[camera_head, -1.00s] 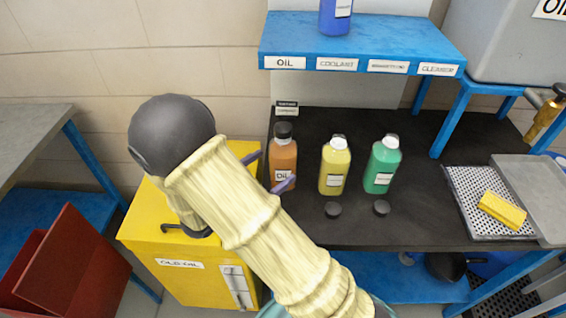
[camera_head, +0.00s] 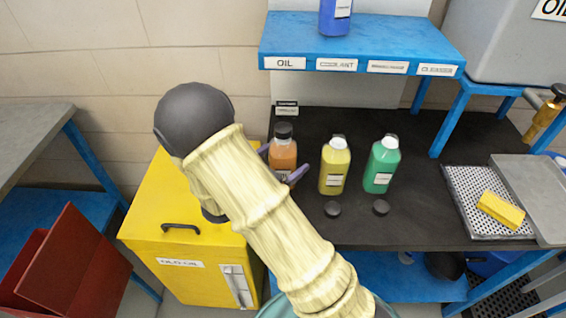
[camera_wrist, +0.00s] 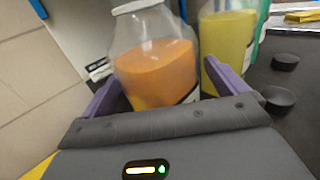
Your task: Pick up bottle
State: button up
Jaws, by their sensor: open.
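An orange bottle with a dark cap (camera_head: 284,155) stands upright at the left end of the black bench, labelled OIL in the earlier head view. My gripper (camera_head: 280,165) is open, its purple fingers on either side of this bottle. In the wrist view the orange bottle (camera_wrist: 155,65) stands between the spread fingers of my gripper (camera_wrist: 165,90). I cannot tell whether the fingers touch it. A yellow bottle (camera_head: 335,168) and a green bottle (camera_head: 381,166), both with white tops, stand to its right. The yellow bottle (camera_wrist: 228,45) is close beside the right finger in the wrist view.
Two black caps (camera_head: 332,208) lie on the black bench (camera_head: 430,215). A blue shelf (camera_head: 350,48) with a blue bottle (camera_head: 335,16) is above. A yellow OLD OIL cabinet (camera_head: 170,285) stands left. A yellow block (camera_head: 500,209) lies on a perforated tray at right.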

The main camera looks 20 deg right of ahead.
aim_at(276, 134)
jog(key=c, duration=1.4)
jog(key=shift+r+p, duration=0.45)
jog(key=shift+r, duration=4.6)
jog(key=shift+c, duration=0.2)
